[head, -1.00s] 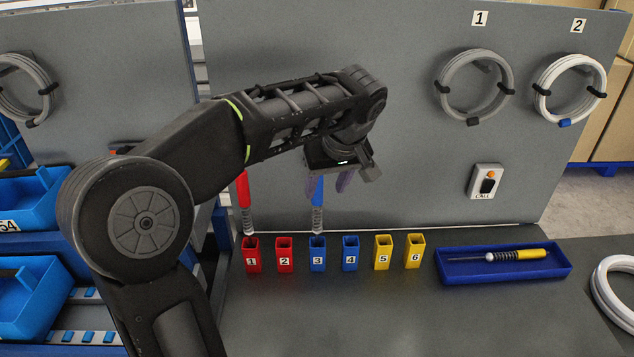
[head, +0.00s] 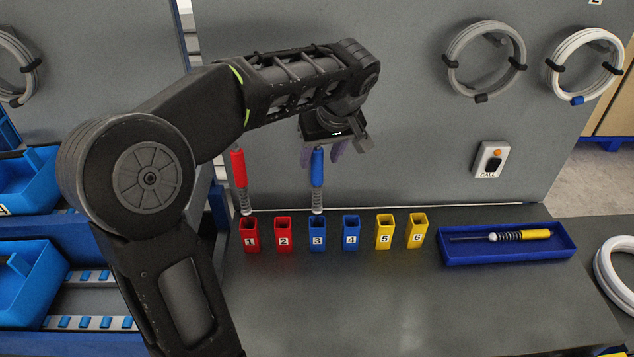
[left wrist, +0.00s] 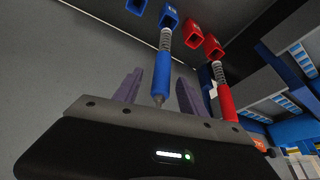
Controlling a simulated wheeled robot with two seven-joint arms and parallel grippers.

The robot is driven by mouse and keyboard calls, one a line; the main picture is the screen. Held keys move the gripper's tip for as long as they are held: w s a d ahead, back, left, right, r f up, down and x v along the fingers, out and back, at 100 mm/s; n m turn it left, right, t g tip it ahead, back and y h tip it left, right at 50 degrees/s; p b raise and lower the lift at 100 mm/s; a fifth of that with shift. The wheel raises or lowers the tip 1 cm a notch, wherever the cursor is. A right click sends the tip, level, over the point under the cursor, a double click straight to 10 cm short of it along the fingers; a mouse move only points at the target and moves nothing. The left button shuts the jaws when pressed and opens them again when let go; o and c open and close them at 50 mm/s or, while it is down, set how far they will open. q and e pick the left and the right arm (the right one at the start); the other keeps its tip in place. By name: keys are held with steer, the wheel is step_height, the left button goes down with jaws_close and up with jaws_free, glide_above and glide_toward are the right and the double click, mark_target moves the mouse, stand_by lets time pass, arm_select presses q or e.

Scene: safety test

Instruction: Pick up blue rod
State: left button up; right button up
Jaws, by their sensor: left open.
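The blue rod (head: 317,170) stands upright in the blue holder marked 3 (head: 317,233), with its spring-like lower part just above the holder. My left gripper (head: 323,153) is at the rod's top, open, with purple fingers pointing down. In the head view the rod top overlaps the left finger. In the left wrist view the blue rod (left wrist: 163,72) shows between the two spread fingers of my left gripper (left wrist: 159,80), with a visible gap on each side. My right gripper is not in view.
A red rod (head: 239,170) stands in the red holder marked 1 (head: 250,236), left of the blue one. Other holders, such as blue 4 (head: 351,233), stand in the row. A blue tray (head: 462,257) with a yellow-handled tool lies right. A grey panel (head: 420,150) rises behind.

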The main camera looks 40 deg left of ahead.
mark_target(316, 167)
arm_select(q)
steer(key=shift+p+x, duration=0.8)
steer(key=shift+x, duration=1.8)
jaws_close()
